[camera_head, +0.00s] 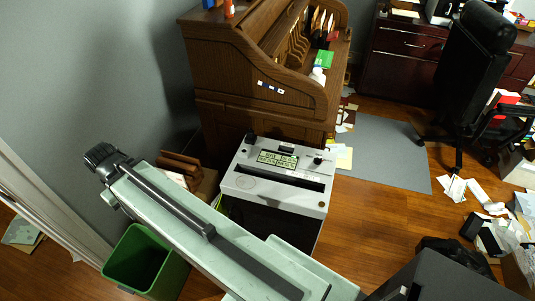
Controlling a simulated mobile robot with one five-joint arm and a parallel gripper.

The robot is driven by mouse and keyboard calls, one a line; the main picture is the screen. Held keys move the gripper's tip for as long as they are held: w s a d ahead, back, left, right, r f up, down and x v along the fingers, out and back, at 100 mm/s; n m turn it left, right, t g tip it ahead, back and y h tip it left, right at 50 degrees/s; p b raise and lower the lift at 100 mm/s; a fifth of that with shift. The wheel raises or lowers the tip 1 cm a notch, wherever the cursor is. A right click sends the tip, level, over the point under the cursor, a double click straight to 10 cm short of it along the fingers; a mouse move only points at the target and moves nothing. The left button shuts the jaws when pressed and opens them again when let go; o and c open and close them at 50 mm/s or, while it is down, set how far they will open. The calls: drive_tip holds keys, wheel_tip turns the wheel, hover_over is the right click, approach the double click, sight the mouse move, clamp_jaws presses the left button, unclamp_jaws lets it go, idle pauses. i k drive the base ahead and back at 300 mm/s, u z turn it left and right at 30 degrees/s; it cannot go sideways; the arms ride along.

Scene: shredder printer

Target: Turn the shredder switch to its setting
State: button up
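The shredder (278,177) stands in the middle of the view, with a white top, a dark slot across it and a black body below. Its top carries a green-and-black label panel (277,158). No gripper fingers are visible. A long pale green body with a black rail crosses in front and hides the shredder's lower left side.
A wooden roll-top desk (262,95) stands close behind the shredder. A green bin (147,260) is at the lower left, near the grey wall. Floor is open to the shredder's right, beside a grey mat (385,150). Papers and a black office chair (478,65) lie beyond.

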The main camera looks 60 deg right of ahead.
sight(317, 160)
drive_tip(key=z, duration=2.85)
drive_tip(key=k, duration=0.55)
drive_tip(key=u, duration=0.45)
drive_tip(key=i, duration=0.5)
